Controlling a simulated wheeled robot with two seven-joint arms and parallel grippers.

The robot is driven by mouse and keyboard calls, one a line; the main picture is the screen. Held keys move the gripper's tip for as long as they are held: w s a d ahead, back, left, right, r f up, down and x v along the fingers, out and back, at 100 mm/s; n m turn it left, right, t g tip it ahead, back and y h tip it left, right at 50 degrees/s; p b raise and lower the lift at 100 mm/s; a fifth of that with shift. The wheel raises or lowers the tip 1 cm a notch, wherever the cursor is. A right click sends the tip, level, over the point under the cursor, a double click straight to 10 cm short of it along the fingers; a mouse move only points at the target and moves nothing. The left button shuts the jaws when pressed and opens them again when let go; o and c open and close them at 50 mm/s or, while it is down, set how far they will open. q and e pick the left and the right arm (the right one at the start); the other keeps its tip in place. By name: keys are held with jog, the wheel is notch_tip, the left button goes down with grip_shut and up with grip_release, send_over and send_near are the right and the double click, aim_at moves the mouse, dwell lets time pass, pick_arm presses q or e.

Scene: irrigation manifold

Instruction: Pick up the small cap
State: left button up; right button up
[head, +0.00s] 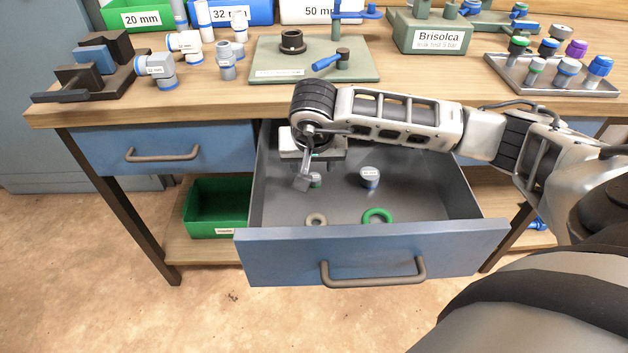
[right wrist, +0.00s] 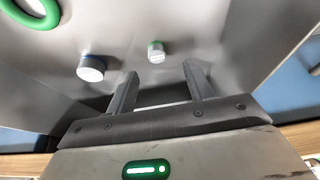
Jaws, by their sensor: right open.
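The small cap (head: 315,180) stands in the open drawer (head: 470,195), partly hidden by my right gripper (head: 304,180) in the head view. In the right wrist view the small cap (right wrist: 156,52) is pale with a green band and lies just beyond the fingertips, roughly in line with the gap between them. My right gripper (right wrist: 160,75) is open and empty, its two fingers apart and pointing at the drawer floor. A larger cap (head: 370,177) with a blue band stands to the right; it also shows in the right wrist view (right wrist: 91,68). My left gripper is not in view.
A green ring (head: 377,215) and a beige ring (head: 316,219) lie near the drawer's front wall. The worktop (head: 225,101) above holds pipe fittings, a green board (head: 270,71) with a blue-handled valve, and a grey tray (head: 560,88) of caps. A green bin (head: 215,208) sits below left.

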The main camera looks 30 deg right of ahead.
aim_at(314, 179)
jog(key=shift+x, duration=2.95)
jog(key=shift+s+d, duration=0.15)
jog(key=c, duration=1)
